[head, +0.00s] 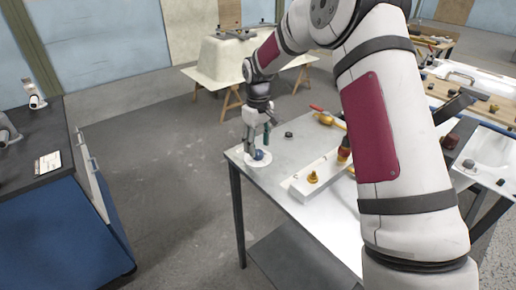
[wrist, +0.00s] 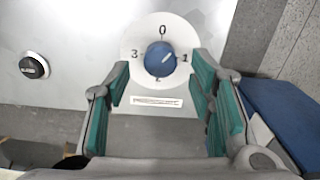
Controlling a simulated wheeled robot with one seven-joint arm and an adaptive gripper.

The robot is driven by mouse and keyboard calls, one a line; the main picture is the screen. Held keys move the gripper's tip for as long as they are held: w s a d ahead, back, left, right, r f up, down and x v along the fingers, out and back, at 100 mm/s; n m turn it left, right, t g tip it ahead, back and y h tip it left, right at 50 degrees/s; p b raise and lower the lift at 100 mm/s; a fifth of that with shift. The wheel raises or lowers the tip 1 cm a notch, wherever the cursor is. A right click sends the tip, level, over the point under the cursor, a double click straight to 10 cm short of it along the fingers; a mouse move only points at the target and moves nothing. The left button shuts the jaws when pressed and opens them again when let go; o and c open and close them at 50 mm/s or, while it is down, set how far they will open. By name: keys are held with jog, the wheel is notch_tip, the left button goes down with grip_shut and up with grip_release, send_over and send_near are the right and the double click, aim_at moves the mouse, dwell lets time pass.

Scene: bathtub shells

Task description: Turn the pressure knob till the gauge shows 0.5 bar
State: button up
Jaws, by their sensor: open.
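The blue pressure knob (wrist: 160,59) sits on a white round dial plate (wrist: 133,37) marked 0, 1 and 3, with a lower mark partly hidden by the knob. Its white pointer line slants to the upper right, between 0 and 1. In the head view the knob (head: 259,155) is at the table's near left corner. My gripper (wrist: 161,78) is open, its green-padded fingers on either side of the knob with gaps to both. In the head view my gripper (head: 259,146) points down at the knob. A small round black device (wrist: 34,66) may be the gauge; its reading is not legible.
The grey table (head: 283,204) also holds a white block with a brass fitting (head: 312,177) and red-handled tools. A blue cabinet with a dark top (head: 60,190) stands at left. Floor between them is clear. A white tub shell (head: 225,58) rests on trestles behind.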

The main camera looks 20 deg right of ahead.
aim_at(258, 152)
notch_tip(258, 152, up, 10)
jog(key=shift+f, duration=0.15)
dwell(0.3)
jog(key=s+r+m+t+p, duration=0.1)
jog(key=s+r+m+t, duration=0.1)
jog(key=s+r, duration=1.4)
jog(key=s+f+m+t+p, duration=0.1)
jog(key=s+f+m+t, duration=0.1)
jog(key=s, duration=2.3)
jog(key=shift+d+f+m+p, duration=0.15)
jog(key=shift+f+m+p, duration=0.2)
jog(key=shift+f+m, duration=0.3)
jog(key=shift+r, duration=0.15)
